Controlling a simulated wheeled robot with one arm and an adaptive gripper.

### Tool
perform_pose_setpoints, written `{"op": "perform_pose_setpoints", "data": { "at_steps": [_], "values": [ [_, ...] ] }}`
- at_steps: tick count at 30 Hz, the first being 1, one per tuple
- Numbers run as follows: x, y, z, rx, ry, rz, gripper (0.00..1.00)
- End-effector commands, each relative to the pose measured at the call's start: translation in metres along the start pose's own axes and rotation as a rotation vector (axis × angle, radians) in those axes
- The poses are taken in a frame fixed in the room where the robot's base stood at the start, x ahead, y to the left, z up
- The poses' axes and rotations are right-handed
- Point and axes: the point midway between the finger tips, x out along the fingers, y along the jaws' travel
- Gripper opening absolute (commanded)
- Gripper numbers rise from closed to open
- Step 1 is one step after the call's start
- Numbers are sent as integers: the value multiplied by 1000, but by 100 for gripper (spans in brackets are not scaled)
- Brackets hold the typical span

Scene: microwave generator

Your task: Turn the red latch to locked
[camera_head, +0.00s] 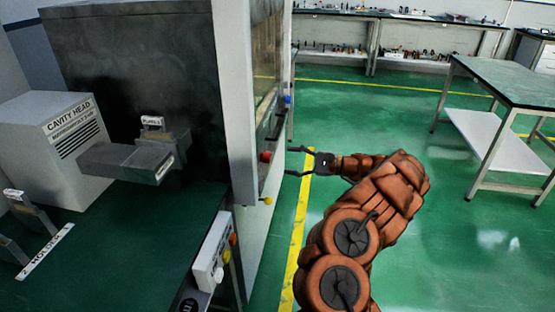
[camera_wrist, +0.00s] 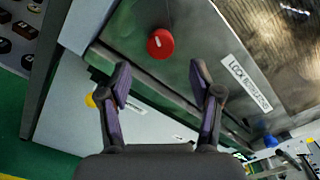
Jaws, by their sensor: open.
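The red latch (camera_wrist: 160,43) is a round red knob with a short pale mark, on a dark grey panel in the wrist view. It also shows on the cabinet's front edge in the head view (camera_head: 265,156). A white label with text starting "LOCK" (camera_wrist: 245,82) lies to its right. My gripper (camera_wrist: 159,80) is open and empty, its two fingers spread below the knob in the wrist view and apart from it. In the head view my gripper (camera_head: 291,161) points left at the cabinet front, just right of the knob.
A yellow knob (camera_head: 267,201) sits below the red one and a blue knob (camera_head: 287,99) above it. A white cabinet door frame (camera_head: 233,100) stands close on the left. A workbench (camera_head: 520,82) stands at right; green floor between is clear.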

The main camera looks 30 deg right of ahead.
Motion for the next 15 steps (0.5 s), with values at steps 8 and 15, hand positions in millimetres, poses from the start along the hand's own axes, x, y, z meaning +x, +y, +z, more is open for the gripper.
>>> {"op": "perform_pose_setpoints", "data": {
  "at_steps": [8, 15],
  "values": [
    [-34, 0, 0, -2, 2, 0, 64],
    [-38, 0, 0, -1, 0, 0, 64]
  ]
}}
